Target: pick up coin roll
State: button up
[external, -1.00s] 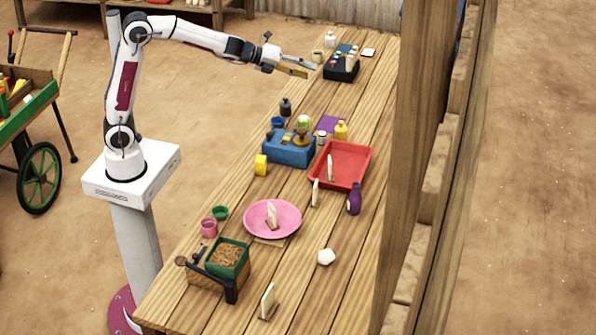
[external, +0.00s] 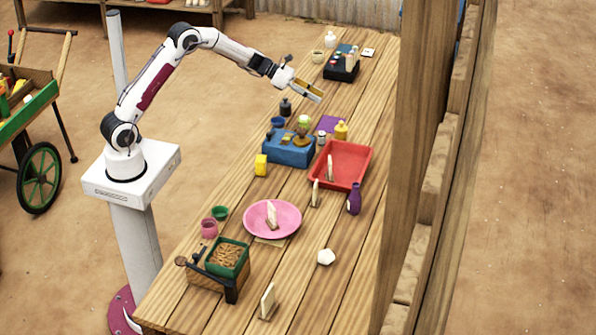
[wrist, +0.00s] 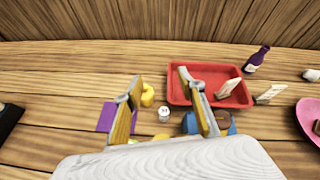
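My gripper (external: 314,95) hangs in the air above the far half of the table, beyond the blue box. In the wrist view its two fingers (wrist: 159,82) are apart with nothing held between them. I cannot surely pick out a coin roll. A small whitish cylinder (external: 321,138) stands upright by the right end of the blue box; it also shows in the wrist view (wrist: 164,114), between the fingers in the picture but apart from them. The blue box (external: 285,152) carries small brass-coloured items and is mostly hidden by the gripper in the wrist view.
A yellow bottle (external: 341,131), a purple cloth (external: 330,123), a dark bottle (external: 286,107) and a green-white round item (external: 304,121) stand close around. A pink plate (external: 285,226) is nearer.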

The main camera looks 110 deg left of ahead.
aim_at(322, 133)
jog(key=s+a+f+m+h, duration=0.1)
jog(key=s+f+m+h, duration=0.2)
jog(key=f, duration=0.8)
jog(key=s+m, duration=0.2)
jog(key=s, duration=0.2)
jog(key=shift+a+g, duration=0.4)
jog(key=shift+x, duration=3.45)
jog(key=shift+w+d, duration=0.1)
jog(key=shift+d+x, duration=0.15)
jog(key=shift+x, duration=1.1)
jog(key=shift+d+x, duration=0.1)
jog(key=shift+x, duration=1.1)
jog(key=shift+r, duration=0.1)
grip_shut()
